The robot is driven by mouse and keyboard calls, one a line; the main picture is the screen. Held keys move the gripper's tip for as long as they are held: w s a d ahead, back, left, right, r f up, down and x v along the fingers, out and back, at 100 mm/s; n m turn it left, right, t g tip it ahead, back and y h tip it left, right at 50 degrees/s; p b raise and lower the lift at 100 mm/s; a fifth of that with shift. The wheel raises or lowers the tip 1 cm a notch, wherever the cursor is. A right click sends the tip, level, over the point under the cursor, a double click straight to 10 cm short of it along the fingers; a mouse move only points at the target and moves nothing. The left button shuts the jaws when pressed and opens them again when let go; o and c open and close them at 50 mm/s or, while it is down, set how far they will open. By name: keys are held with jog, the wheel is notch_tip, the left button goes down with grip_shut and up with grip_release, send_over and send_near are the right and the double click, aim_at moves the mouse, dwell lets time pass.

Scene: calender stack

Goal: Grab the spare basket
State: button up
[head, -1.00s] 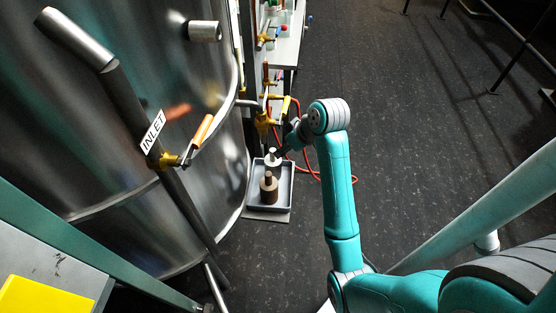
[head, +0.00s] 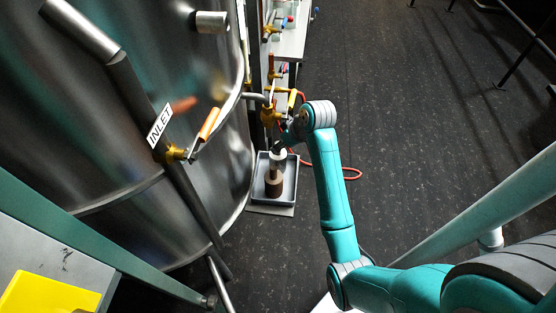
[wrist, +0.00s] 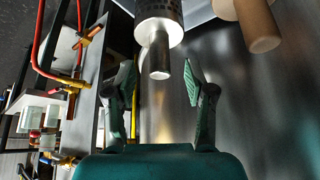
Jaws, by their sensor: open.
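A pale metal basket with a perforated band and a narrow steel stem stands upright in a grey tray (head: 263,190); I take it as the spare basket (head: 278,157). In the wrist view the basket (wrist: 160,16) is at the top centre, its stem pointing toward my gripper. A brown basket (head: 274,185) stands nearer in the same tray, and its brown stem (wrist: 256,25) shows at the wrist view's top right. My gripper (wrist: 160,82) is open and empty, its fingers either side of the stem's line, the stem's end about level with the fingertips. No contact is visible.
A large steel tank (head: 140,130) with an INLET pipe and an orange-handled valve (head: 207,125) stands left of the tray. Brass valves (head: 268,113) and a red hose (head: 340,173) are close behind my gripper.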

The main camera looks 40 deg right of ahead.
aim_at(278, 157)
jog(key=shift+x, duration=1.85)
grip_shut()
